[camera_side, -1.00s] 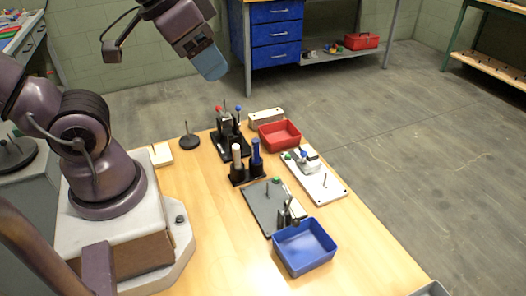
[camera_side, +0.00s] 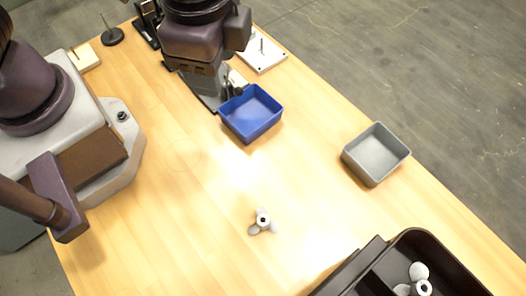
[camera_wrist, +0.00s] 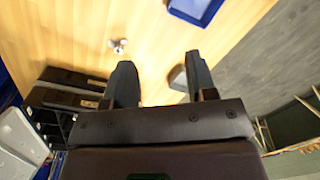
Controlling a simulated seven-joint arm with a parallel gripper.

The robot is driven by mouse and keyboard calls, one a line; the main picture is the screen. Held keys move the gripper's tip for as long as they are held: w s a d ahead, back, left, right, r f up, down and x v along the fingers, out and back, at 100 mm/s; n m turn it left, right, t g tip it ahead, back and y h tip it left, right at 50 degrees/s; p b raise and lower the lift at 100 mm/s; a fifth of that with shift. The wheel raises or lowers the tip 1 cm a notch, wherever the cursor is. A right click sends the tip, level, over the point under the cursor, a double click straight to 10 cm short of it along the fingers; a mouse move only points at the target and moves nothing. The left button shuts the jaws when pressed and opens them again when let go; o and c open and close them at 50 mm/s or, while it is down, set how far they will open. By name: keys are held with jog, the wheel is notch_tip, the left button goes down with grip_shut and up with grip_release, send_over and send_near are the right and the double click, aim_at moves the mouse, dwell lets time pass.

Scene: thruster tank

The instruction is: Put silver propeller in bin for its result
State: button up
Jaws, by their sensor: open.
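A silver three-bladed propeller (camera_side: 263,221) lies on the bare wooden table in the side view. A small pale propeller-like shape (camera_wrist: 118,46) shows beyond my fingers in the wrist view. A blue bin (camera_side: 251,113) and a grey bin (camera_side: 376,154) stand on the table and look empty. My gripper (camera_wrist: 160,78) is open, with nothing between its fingers. In the side view my arm hangs over the far part of the table beside the blue bin, away from the propeller; its fingertips are hard to make out there.
A black tray (camera_side: 425,243) at the lower right holds another pale propeller (camera_side: 420,281). A white plate with a peg (camera_side: 262,52) and a round black stand (camera_side: 112,37) are at the far end. The middle of the table around the loose propeller is clear.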

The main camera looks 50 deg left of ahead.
jog(key=s+d+f+m+g, duration=0.1)
jog(key=s+d+f+m, duration=0.1)
jog(key=d+f+m, duration=0.3)
jog(key=s+d+f+m, duration=0.1)
jog(key=s+d+f, duration=0.25)
jog(key=d, duration=0.35)
jog(key=m, duration=0.1)
send_over(263, 219)
jog(key=shift+h, duration=0.4)
jog(key=f, duration=0.7)
jog(key=shift+s+d, duration=0.1)
jog(key=shift+s, duration=0.2)
jog(key=shift+w+d+f, duration=0.1)
jog(key=shift+w+f, duration=0.05)
jog(key=shift+f, duration=2.65)
grip_shut()
